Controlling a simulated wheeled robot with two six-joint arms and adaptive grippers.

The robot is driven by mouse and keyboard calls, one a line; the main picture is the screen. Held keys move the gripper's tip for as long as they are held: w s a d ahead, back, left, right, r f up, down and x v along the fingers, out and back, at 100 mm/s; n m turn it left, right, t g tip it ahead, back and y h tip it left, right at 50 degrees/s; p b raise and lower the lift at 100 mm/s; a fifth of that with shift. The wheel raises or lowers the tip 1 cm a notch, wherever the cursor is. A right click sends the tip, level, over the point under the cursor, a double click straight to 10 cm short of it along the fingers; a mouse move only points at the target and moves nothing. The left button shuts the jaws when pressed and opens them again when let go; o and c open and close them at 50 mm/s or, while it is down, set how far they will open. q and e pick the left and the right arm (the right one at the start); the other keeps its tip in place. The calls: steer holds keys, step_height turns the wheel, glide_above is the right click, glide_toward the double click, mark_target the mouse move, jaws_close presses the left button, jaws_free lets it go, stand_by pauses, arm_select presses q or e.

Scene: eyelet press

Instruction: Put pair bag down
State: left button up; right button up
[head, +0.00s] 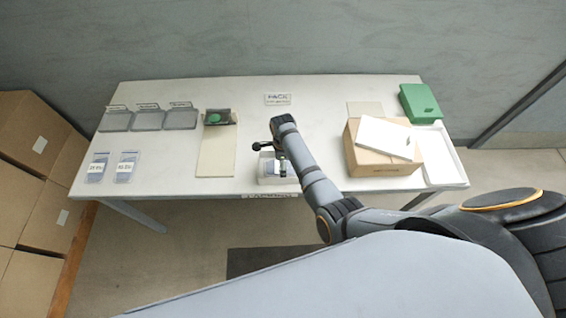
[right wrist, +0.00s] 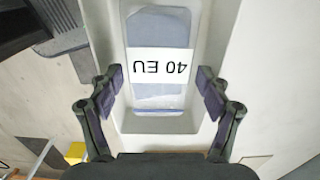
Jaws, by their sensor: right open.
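A pair bag (right wrist: 157,88) with a white label reading 40 EU, upside down in the right wrist view, lies flat in a shallow white tray (right wrist: 125,122). In the head view this tray (head: 266,181) stands at the table's front edge, partly hidden by my arm. My right gripper (right wrist: 158,88) is open, with one finger on each side of the bag and no contact that I can make out. It also shows in the head view (head: 281,160) above the tray. My left gripper is in neither view.
Two labelled bags (head: 97,167) (head: 126,166) lie at the table's left. Behind them are several grey trays (head: 148,119). A beige board (head: 216,158) with a green-topped device (head: 214,119) lies left of the tray. A cardboard box (head: 378,160), white tray (head: 440,158) and green box (head: 420,103) crowd the right.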

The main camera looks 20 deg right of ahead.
steer(key=shift+r, duration=0.5)
step_height(320, 180, up, 12)
steer(key=p, duration=1)
steer(key=shift+p, duration=0.3)
